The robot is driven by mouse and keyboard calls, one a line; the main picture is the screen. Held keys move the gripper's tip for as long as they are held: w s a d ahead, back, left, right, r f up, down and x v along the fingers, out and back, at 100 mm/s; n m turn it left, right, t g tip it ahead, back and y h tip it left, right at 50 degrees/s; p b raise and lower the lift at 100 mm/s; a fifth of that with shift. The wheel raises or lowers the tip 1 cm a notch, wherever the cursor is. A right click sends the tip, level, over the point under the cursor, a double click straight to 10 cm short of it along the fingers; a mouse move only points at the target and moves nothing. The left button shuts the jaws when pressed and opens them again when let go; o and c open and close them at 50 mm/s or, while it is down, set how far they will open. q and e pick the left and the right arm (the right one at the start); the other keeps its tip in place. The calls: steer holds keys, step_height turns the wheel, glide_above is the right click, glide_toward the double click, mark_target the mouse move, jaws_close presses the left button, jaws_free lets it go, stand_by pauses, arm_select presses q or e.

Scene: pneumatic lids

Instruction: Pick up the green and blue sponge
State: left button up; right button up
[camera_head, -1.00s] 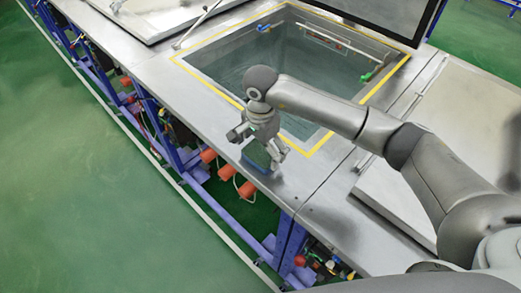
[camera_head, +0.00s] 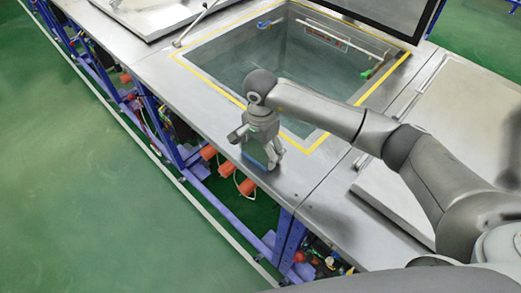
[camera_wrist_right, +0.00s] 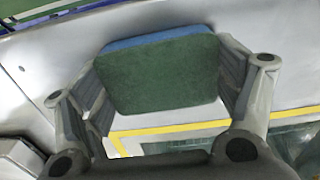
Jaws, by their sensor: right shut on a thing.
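The green and blue sponge (camera_wrist_right: 158,75) sits between the fingers of my right gripper in the right wrist view. Its broad green face is toward the camera and a blue strip shows along its top. My right gripper (camera_head: 258,152) is shut on the sponge, with one finger on each side. In the head view the gripper points down at the metal table's near edge, and only a small blue part of the sponge (camera_head: 255,160) shows. I cannot tell whether the sponge touches the tabletop. My left gripper is not in view.
A sunken basin (camera_head: 300,70) with a yellow border lies just beyond the gripper, with an open dark-framed lid at its upper right. A closed metal lid (camera_head: 400,205) lies to the right. The metal tabletop (camera_head: 215,108) left of the gripper is clear.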

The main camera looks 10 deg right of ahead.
steer(key=shift+r+b, duration=0.3)
steer(key=shift+b, duration=0.1)
steer(key=shift+w+r+b, duration=0.1)
steer(key=shift+r+b, duration=0.85)
steer(key=shift+b, duration=0.05)
steer(key=s+r, duration=0.1)
steer(key=r, duration=0.1)
steer(key=s+r+b, duration=0.1)
steer(key=s, duration=0.1)
steer(key=s+r+b, duration=0.1)
steer(key=r, duration=0.1)
steer(key=shift+s+a+r, duration=0.25)
steer(key=shift+s+r, duration=0.05)
steer(key=shift+s, duration=0.05)
steer(key=s+a+r+b, duration=0.1)
steer(key=s+r+b, duration=0.2)
steer(key=s, duration=0.6)
steer(key=shift+s+r, duration=0.25)
steer(key=shift+r, duration=0.65)
